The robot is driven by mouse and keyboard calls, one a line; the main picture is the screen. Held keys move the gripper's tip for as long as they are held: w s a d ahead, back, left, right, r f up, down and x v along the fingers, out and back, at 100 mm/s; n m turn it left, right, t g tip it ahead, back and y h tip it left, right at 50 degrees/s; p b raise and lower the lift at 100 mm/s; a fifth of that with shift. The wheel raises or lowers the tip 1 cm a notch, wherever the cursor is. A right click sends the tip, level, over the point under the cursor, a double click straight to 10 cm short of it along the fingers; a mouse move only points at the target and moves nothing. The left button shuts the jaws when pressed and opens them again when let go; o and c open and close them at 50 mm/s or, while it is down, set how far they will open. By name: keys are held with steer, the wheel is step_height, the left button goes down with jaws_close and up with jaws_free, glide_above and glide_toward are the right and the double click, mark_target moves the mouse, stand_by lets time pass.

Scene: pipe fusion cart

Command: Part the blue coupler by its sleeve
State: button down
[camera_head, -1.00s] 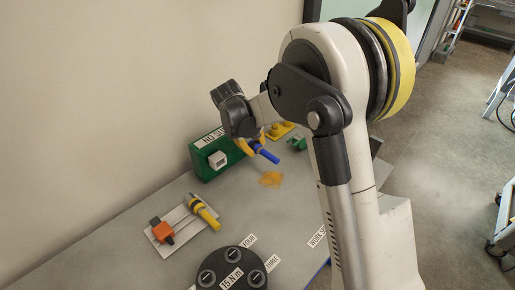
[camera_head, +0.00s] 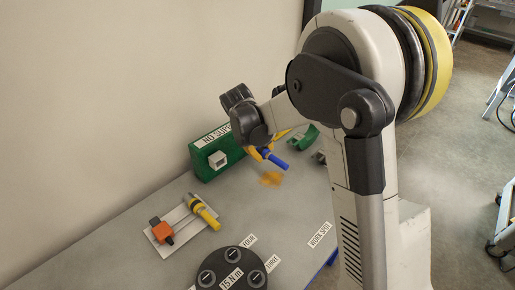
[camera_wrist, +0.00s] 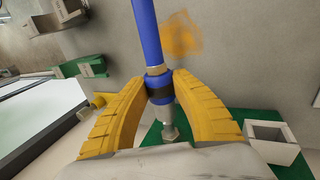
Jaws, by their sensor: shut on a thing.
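The blue coupler (camera_head: 277,160) is in my gripper (camera_head: 262,150), above the grey cart top. In the wrist view, the yellow fingers of my gripper (camera_wrist: 160,90) close on both sides of its blue collar with a dark band. The long blue tube of the coupler (camera_wrist: 147,30) runs up from the fingers. A silver metal end (camera_wrist: 168,125) shows on the palm side, and its tip is partly hidden by my gripper. The metal end and the blue part appear in line; I cannot tell whether they are apart.
A green box (camera_head: 205,165) with a white square socket (camera_head: 217,159) stands by the wall. A yellow-banded fitting (camera_head: 203,211) and an orange-and-black piece (camera_head: 161,231) lie on a pale plate. A dark round stand (camera_head: 232,273) is in front. An orange patch (camera_head: 271,179) marks the top.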

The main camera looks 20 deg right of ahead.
steer(key=shift+s+d, duration=0.3)
steer(key=shift+s, duration=0.2)
steer(key=shift+s+d, duration=0.25)
steer(key=shift+s, duration=0.2)
